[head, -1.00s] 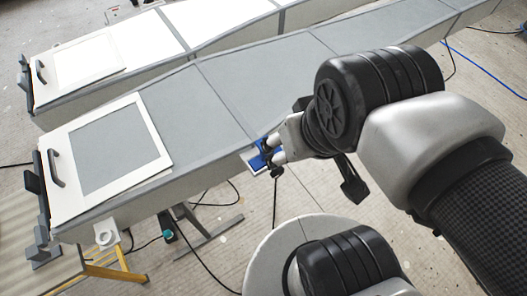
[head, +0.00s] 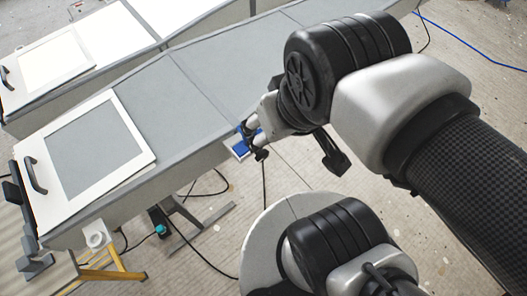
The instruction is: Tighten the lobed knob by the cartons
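I cannot make out a lobed knob or any cartons in the head view. My gripper (head: 254,137) is small in the middle of the picture, at the end of my arm. It is by the near side of the long grey mould (head: 190,90), over a small blue patch with a pale border (head: 238,149). Dark small parts cluster there, and I cannot separate fingers from fixture. Whether the gripper touches anything, or is open or shut, does not show.
A white-framed panel (head: 121,116) with a black handle (head: 35,175) lies on the mould's left end. A second mould (head: 85,75) runs behind. A yellow-legged stand (head: 127,262), a white ring-shaped piece (head: 97,236) and dark cables (head: 205,258) are low left. A blue cable (head: 465,46) crosses the floor.

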